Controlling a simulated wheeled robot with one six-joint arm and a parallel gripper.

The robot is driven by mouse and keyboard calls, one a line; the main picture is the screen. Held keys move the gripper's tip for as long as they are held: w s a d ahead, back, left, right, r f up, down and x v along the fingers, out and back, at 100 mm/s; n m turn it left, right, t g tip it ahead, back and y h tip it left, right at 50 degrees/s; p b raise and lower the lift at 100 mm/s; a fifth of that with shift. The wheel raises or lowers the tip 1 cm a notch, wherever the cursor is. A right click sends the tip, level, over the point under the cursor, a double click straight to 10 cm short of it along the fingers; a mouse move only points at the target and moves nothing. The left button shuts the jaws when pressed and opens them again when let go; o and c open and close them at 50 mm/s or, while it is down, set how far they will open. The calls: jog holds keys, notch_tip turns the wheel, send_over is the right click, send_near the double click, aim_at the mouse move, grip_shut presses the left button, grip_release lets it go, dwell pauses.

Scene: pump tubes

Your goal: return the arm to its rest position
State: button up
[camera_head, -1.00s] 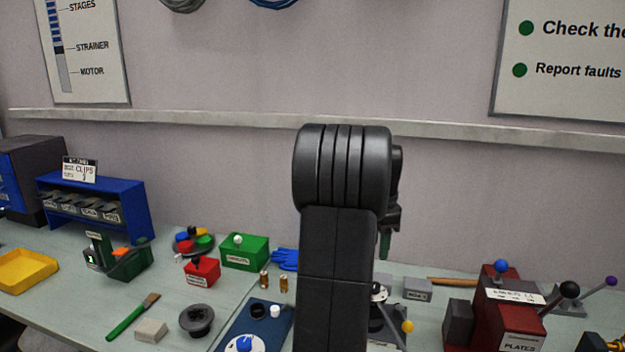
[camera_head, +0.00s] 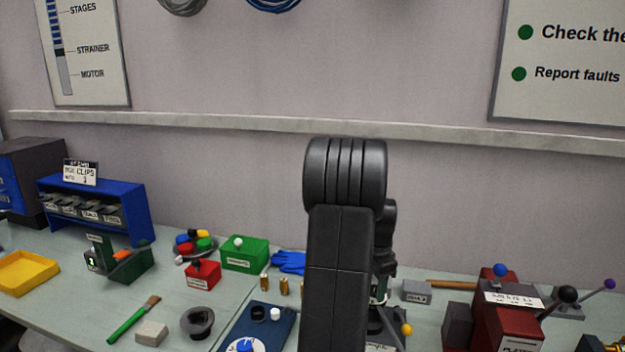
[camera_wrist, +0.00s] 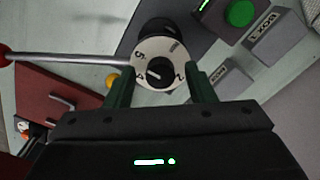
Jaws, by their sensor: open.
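My gripper (camera_wrist: 160,90) shows in the wrist view with its two dark green fingers apart and nothing between them. Beyond the fingertips is a round white dial (camera_wrist: 157,72) with numbers and a black knob; I cannot tell the exact gap between it and the fingers. In the head view my black arm (camera_head: 340,260) stands upright in the middle, and its links hide most of the gripper and part of the bench behind.
The bench holds a red box with levers (camera_head: 508,325) at right, a grey block (camera_head: 416,291), a green box (camera_head: 244,254), a blue clip rack (camera_head: 140,210) and a yellow tray (camera_head: 50,272) at left. The wall above is clear up to a ledge (camera_head: 220,121).

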jog(key=n, duration=0.5)
jog(key=shift+n, duration=0.3)
jog(key=n, duration=0.4)
jog(key=shift+n, duration=0.4)
jog(key=n, duration=0.4)
jog(key=shift+d+n, duration=0.1)
jog(key=shift+n, duration=0.2)
jog(key=n, duration=0.4)
jog(key=shift+n, duration=0.4)
